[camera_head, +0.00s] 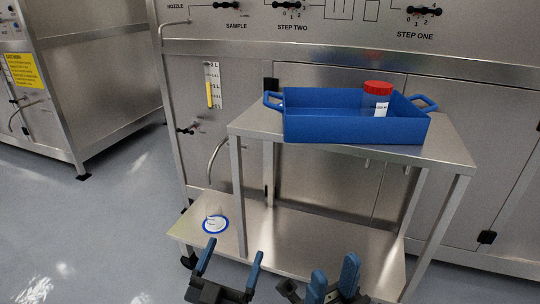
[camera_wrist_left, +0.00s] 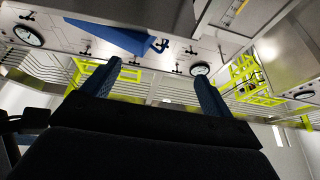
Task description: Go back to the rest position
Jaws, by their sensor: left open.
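My left gripper (camera_head: 236,247) is at the bottom of the head view, in front of the cart's lower shelf. Its two blue fingers are spread with nothing between them. In the left wrist view its open fingers (camera_wrist_left: 157,70) point up, also empty. My right gripper (camera_head: 334,263) is beside it, to the right, at the bottom edge of the head view. Its blue fingers stand apart and no object shows between them. Both grippers are apart from the blue tray.
A steel cart (camera_head: 455,150) carries a blue tray (camera_head: 355,130) holding a red-lidded jar (camera_head: 378,90). A round white item with a blue rim (camera_head: 215,224) lies on the lower shelf (camera_head: 290,235). A steel panel with knobs (camera_head: 340,55) stands behind. Open floor (camera_head: 100,230) is at left.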

